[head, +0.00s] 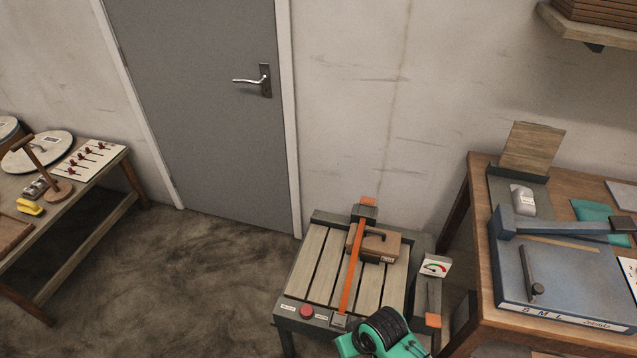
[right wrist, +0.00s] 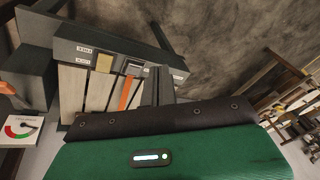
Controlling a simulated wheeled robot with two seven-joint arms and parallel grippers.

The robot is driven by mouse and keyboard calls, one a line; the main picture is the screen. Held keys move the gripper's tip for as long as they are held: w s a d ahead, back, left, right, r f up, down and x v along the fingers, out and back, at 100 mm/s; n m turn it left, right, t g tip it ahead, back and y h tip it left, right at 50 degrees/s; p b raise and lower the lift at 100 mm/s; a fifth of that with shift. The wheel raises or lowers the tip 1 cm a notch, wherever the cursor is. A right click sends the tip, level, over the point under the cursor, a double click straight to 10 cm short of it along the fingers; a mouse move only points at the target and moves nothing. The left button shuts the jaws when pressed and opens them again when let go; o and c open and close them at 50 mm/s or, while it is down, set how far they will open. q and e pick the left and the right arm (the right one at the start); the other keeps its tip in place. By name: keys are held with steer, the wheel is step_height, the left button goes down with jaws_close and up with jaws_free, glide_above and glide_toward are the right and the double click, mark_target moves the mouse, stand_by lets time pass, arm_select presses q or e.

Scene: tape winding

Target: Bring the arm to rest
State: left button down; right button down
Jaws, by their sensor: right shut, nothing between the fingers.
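My right gripper (right wrist: 158,84) is shut and empty in the right wrist view, with its dark fingers in front of the slatted stand's edge. I cannot tell whether they touch it. Part of my green and black right arm shows at the bottom of the head view, by the near right corner of the slatted stand (head: 318,262). My left gripper is in neither view.
A dial gauge (head: 435,266) and red button (head: 307,311) are there too. A wooden table (head: 480,215) stands right, another bench (head: 98,183) left. Floor between is clear.

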steer(key=s+d+r+m+t+h, duration=0.1)
steer(key=s+d+r+h, duration=0.1)
steer(key=s+d+r, duration=0.5)
steer(key=s+d+r+m+t+h, duration=0.1)
steer(key=s+d+r, duration=0.35)
steer(key=d, duration=0.45)
step_height(320, 180, down, 29)
steer(key=w+g, duration=0.1)
steer(key=s+d+f+g, duration=0.1)
steer(key=s+d+f, duration=0.2)
steer(key=s+f, duration=1.6)
step_height(320, 180, down, 2)
steer(key=shift+s+f+g, duration=0.2)
steer(key=shift+s+g, duration=0.1)
steer(key=shift+s, duration=0.1)
